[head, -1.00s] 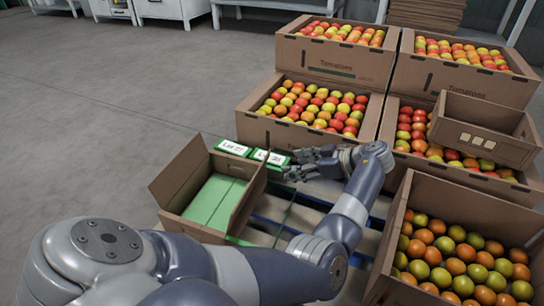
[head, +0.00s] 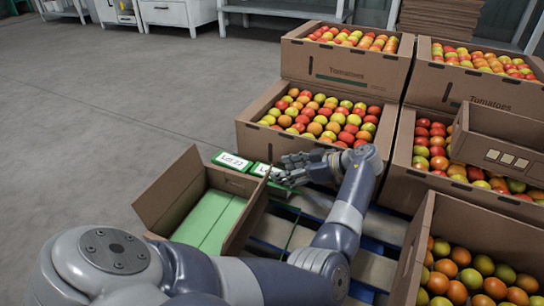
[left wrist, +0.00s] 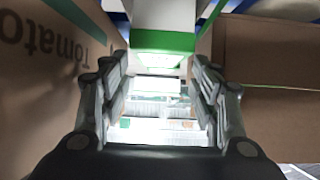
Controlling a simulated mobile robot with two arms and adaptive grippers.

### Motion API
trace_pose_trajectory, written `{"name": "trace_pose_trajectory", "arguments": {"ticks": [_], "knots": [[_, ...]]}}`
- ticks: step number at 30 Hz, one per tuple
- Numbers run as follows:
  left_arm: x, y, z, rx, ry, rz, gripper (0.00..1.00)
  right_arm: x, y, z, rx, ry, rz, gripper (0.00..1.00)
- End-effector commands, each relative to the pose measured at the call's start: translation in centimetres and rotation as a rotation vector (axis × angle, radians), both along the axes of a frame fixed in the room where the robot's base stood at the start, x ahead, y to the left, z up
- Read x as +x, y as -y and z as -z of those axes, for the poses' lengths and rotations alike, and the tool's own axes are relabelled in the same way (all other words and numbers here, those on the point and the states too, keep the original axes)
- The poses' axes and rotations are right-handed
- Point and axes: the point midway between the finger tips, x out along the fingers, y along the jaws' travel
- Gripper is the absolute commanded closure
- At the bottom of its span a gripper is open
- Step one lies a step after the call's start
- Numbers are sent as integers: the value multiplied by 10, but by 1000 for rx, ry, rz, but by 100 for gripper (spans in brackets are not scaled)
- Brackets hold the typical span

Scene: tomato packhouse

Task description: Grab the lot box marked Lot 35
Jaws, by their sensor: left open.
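Two small green-and-white lot boxes stand behind an open carton. The left one (head: 232,161) has a label that seems to read Lot 27 or Lot 22. The right one (head: 260,170) is partly hidden by my left gripper, and its number cannot be read. My left gripper (head: 281,170) is open at the right side of that box. In the left wrist view, a white box with a green band (left wrist: 164,42) shows beyond and between the spread fingers (left wrist: 155,72); no number is legible there. My right gripper is not in view.
Large tomato cartons (head: 300,141) stand close behind and to the right. A small empty carton (head: 508,160) rests on one. Slatted pallet boards (head: 285,232) lie beneath. The floor at left is clear.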

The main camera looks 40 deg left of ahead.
Motion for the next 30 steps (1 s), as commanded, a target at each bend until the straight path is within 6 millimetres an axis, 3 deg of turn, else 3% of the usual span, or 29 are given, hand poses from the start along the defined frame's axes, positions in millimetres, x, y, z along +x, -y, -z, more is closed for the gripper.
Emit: {"name": "trace_pose_trajectory", "arguments": {"ticks": [1, 6, 19, 24, 30], "knots": [[-2, -5, 11, 1, 2, -3, 43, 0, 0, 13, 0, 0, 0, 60], [-6, -20, 21, 1, 1, -3, 43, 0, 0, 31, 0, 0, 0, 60], [-9, -32, 23, 0, 0, 0, 43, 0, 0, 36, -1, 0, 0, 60], [-9, -32, 23, 0, 0, 0, 82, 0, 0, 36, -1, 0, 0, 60], [-9, -32, 22, 1, 1, 0, 84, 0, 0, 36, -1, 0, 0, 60]]}}
